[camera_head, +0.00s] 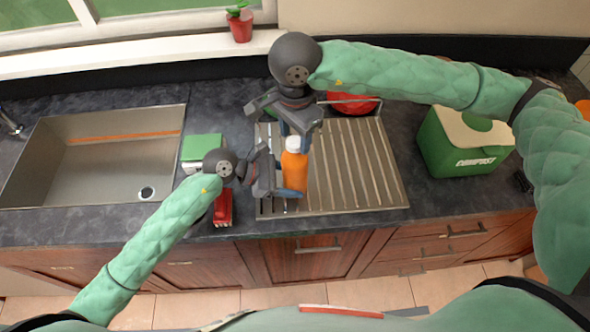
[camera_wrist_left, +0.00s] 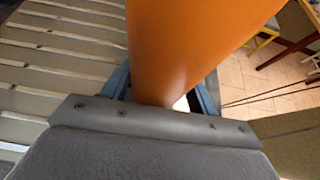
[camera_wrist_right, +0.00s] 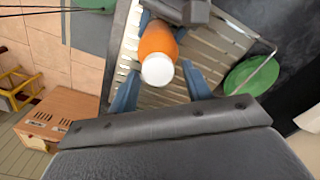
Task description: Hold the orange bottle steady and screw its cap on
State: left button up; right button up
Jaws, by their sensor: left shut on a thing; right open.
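The orange bottle (camera_head: 294,171) stands on the slatted metal drainboard, with a white cap (camera_head: 293,144) at its top. My left gripper (camera_head: 281,182) is shut on the bottle's side, low down; in the left wrist view the orange body (camera_wrist_left: 190,45) fills the space between its fingers. My right gripper (camera_head: 300,126) is open above the bottle. In the right wrist view the white cap (camera_wrist_right: 157,70) shows between the spread blue fingers (camera_wrist_right: 162,95), touching neither. Whether the cap's thread is engaged cannot be told.
The drainboard (camera_head: 385,190) lies between the sink (camera_head: 95,180) and a green compost box (camera_head: 450,150). A red item (camera_head: 223,208) and a green item (camera_head: 203,148) lie left of the drainboard. A red round item (camera_head: 352,103) is behind my right gripper.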

jog(key=shift+r, duration=0.1)
jog(key=shift+r, duration=2.4)
pick_arm(q)
jog(key=o, duration=1.4)
jog(key=shift+o, duration=0.2)
jog(key=v, duration=1.2)
jog(key=shift+f, duration=0.1)
pick_arm(e)
jog(key=shift+f, duration=0.1)
